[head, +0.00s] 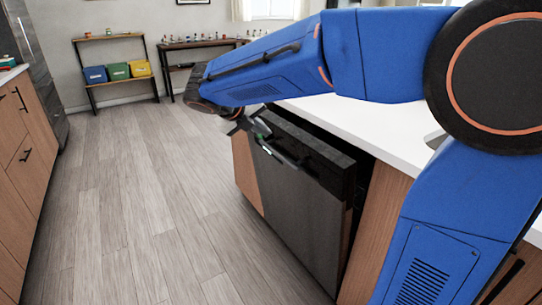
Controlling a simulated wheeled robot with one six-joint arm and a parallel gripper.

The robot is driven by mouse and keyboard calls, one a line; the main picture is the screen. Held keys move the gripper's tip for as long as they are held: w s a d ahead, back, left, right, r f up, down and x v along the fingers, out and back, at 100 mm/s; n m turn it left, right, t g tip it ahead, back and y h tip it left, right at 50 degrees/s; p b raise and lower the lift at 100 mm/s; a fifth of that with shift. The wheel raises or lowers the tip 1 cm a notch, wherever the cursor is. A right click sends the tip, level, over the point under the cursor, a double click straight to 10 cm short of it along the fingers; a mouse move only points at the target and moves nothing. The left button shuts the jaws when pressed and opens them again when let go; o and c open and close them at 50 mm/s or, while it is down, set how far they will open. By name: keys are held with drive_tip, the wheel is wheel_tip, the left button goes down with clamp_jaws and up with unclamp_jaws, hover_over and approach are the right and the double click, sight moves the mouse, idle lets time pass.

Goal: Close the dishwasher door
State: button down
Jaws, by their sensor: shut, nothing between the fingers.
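The dishwasher (300,205) has a dark steel front and is built into the wooden island. Its door stands slightly ajar, with the top edge tilted out from the black body behind it. The handle bar (283,157) runs along the upper front of the door. My gripper (258,130) is at the door's top left corner, close to the left end of the handle. It is shut with nothing held. Its fingertips are small here, and I cannot tell whether they touch the door. My blue arm hides part of the countertop.
The white countertop (375,130) lies above the dishwasher. Wooden drawers (28,150) with black handles stand at the left. The wood floor (135,200) between them is clear. A shelf with blue, green and yellow bins (118,72) stands at the back wall.

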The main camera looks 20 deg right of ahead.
drive_tip(key=s+a+f+m+g+h, duration=0.35)
drive_tip(key=a+f+m, duration=0.6)
drive_tip(key=m, duration=0.55)
drive_tip(key=w+d+f, duration=0.1)
drive_tip(key=w+d, duration=0.2)
drive_tip(key=d, duration=0.9)
drive_tip(key=shift+f+t+h, duration=0.35)
drive_tip(key=shift+f+h, duration=0.05)
drive_tip(key=shift+h, duration=0.05)
